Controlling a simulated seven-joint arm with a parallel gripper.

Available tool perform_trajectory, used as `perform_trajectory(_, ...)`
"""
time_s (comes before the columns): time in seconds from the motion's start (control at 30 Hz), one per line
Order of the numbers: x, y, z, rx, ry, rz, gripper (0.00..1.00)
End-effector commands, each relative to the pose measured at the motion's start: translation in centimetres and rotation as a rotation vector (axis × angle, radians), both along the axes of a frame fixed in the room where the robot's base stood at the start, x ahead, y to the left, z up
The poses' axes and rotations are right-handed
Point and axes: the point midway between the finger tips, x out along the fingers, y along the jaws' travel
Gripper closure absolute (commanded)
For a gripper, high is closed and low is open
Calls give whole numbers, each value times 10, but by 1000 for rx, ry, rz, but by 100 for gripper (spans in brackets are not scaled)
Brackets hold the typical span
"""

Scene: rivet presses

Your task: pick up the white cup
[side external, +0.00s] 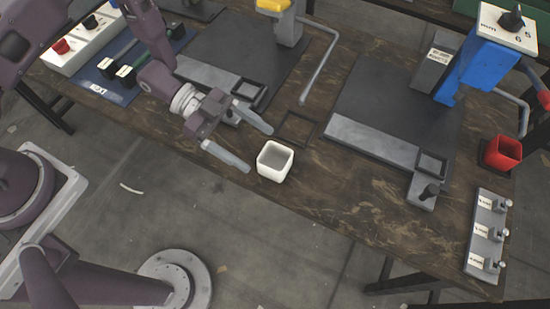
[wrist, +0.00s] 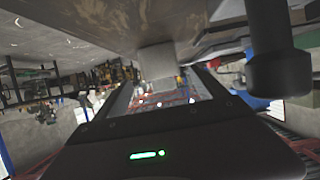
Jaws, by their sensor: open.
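The white cup (side external: 275,160) stands upright near the front edge of the wooden table, a square open-topped cup with rounded corners. My gripper (side external: 260,151) is low over the table just left of the cup in the side view. Its two pale fingers are spread wide and point right toward the cup, with nothing between them. One tip is beyond the cup's far left corner and the other is near its front left. I cannot tell whether either touches it. In the wrist view a pale block shows at the middle; I cannot tell whether it is the cup.
A dark square frame (side external: 297,128) lies flat behind the cup. A blue press (side external: 478,68) stands at the right with a grey bar (side external: 372,141) before it. A red cup (side external: 502,152) and a labelled switch strip (side external: 487,235) are at the far right.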

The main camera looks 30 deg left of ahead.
Motion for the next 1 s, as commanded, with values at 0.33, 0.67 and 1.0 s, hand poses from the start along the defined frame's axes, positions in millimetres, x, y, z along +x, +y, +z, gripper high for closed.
perform_trajectory(0.33, 0, -55, -22, 3, -2, -2, 18)
perform_trajectory(0.67, 2, -87, -35, 5, -2, 3, 18)
perform_trajectory(1.0, 2, -86, -34, 5, -2, 3, 65)
